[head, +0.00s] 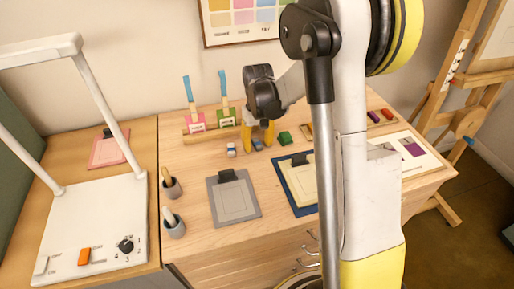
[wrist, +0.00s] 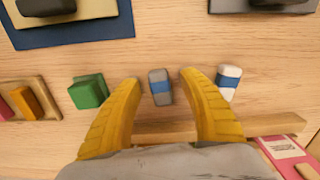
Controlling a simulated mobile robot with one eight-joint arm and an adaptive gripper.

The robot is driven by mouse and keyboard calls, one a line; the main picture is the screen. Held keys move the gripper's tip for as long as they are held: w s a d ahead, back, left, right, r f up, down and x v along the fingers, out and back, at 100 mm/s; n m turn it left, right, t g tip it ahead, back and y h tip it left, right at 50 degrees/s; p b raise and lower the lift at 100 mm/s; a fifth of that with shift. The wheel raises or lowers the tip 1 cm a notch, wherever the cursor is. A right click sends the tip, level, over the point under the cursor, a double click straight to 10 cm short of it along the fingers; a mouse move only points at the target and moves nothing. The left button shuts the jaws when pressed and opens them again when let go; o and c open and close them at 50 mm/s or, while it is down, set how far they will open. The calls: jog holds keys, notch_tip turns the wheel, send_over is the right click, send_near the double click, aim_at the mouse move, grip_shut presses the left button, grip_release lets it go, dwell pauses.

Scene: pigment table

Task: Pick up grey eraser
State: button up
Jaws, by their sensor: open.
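The grey eraser (wrist: 160,87) with a blue band lies on the wooden tabletop; it also shows in the head view (head: 257,144). My gripper (wrist: 160,79) is open, with its yellow fingers on either side of the eraser and visible gaps between. In the head view my gripper (head: 258,138) points down over the back middle of the table. I cannot tell how far the fingertips are above the wood. A white eraser (wrist: 228,78) with a blue band lies just outside one finger, on the right in the wrist view.
A green block (wrist: 88,91) lies outside the other finger. A wooden rail (head: 200,134) holding pink and green tags runs behind. A grey clipboard (head: 215,205) and a blue-backed board (head: 285,185) lie in front. Two grey cups (head: 174,228) stand at the left edge.

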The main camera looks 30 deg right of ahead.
aim_at(258, 143)
grip_shut()
jog(key=shift+r, duration=0.1)
jog(key=shift+r, duration=0.3)
notch_tip(258, 143, up, 4)
jog(key=shift+f+p, duration=0.1)
jog(key=shift+p, duration=1.1)
jog(key=d+r+p, duration=0.1)
jog(key=d+r, duration=0.1)
jog(key=d, duration=0.2)
jog(key=d+r+p, duration=0.1)
jog(key=d+r, duration=0.1)
jog(key=d, duration=0.1)
jog(key=d+r+p, duration=0.1)
jog(key=d+r, duration=0.1)
jog(key=d, duration=0.2)
jog(key=shift+d+r, duration=0.3)
jog(key=shift+d, duration=0.05)
